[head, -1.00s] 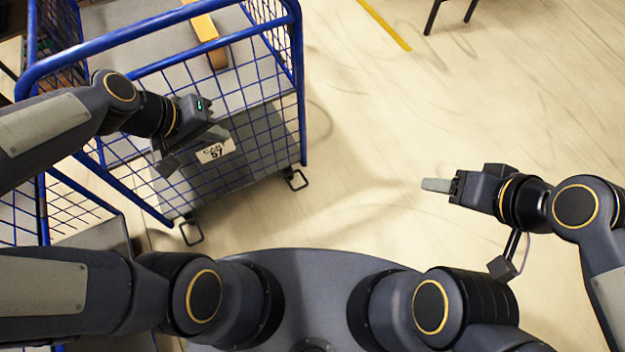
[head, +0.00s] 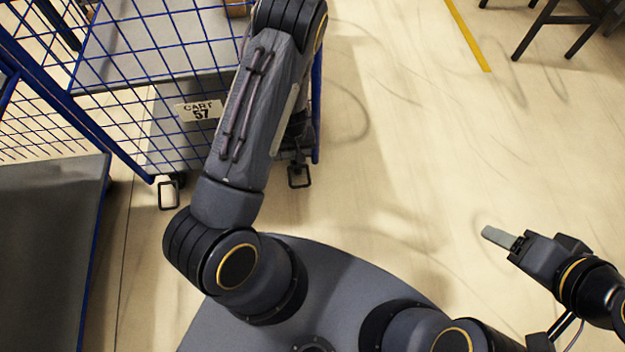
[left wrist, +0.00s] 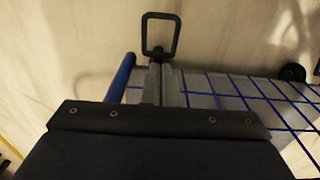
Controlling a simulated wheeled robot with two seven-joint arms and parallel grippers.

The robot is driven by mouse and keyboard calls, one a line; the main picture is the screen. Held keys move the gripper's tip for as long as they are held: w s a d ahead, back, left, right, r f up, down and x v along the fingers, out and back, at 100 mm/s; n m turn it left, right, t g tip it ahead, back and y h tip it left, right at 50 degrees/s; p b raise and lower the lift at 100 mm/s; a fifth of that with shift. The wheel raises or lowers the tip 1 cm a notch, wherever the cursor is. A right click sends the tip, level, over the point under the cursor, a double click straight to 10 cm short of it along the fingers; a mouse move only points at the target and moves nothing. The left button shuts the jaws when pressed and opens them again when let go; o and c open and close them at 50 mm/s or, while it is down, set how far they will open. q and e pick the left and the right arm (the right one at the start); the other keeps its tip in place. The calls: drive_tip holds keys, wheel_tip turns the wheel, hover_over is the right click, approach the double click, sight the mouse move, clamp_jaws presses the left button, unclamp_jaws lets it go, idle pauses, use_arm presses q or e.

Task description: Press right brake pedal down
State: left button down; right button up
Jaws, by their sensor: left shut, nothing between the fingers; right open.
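The right brake pedal (head: 299,186) is a black wire loop at the foot of the blue cart's near right corner in the head view. It also shows in the left wrist view (left wrist: 177,36), at top centre. My left gripper (left wrist: 160,66) is shut and empty, with its grey fingertips close to the pedal's stem in that view. I cannot tell whether they touch. In the head view the left arm hides most of this gripper. My right gripper (head: 500,238) is open and empty, over bare floor at the right, far from the pedal.
The blue mesh cart (head: 120,100) carries a "CART 57" label (head: 198,109). The left brake pedal (head: 168,195) is at its near left corner. A grey platform (head: 50,250) stands at the left. Floor right of the cart is clear; dark furniture legs (head: 550,28) stand far right.

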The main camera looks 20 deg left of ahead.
use_arm(q)
drive_tip(key=shift+w+f, duration=0.1)
drive_tip(key=shift+f, duration=0.5)
wheel_tip(320, 180, down, 13)
drive_tip(key=s+d+b, duration=0.1)
drive_tip(key=b, duration=0.5)
drive_tip(key=shift+s+f, duration=0.15)
drive_tip(key=shift+s, duration=0.2)
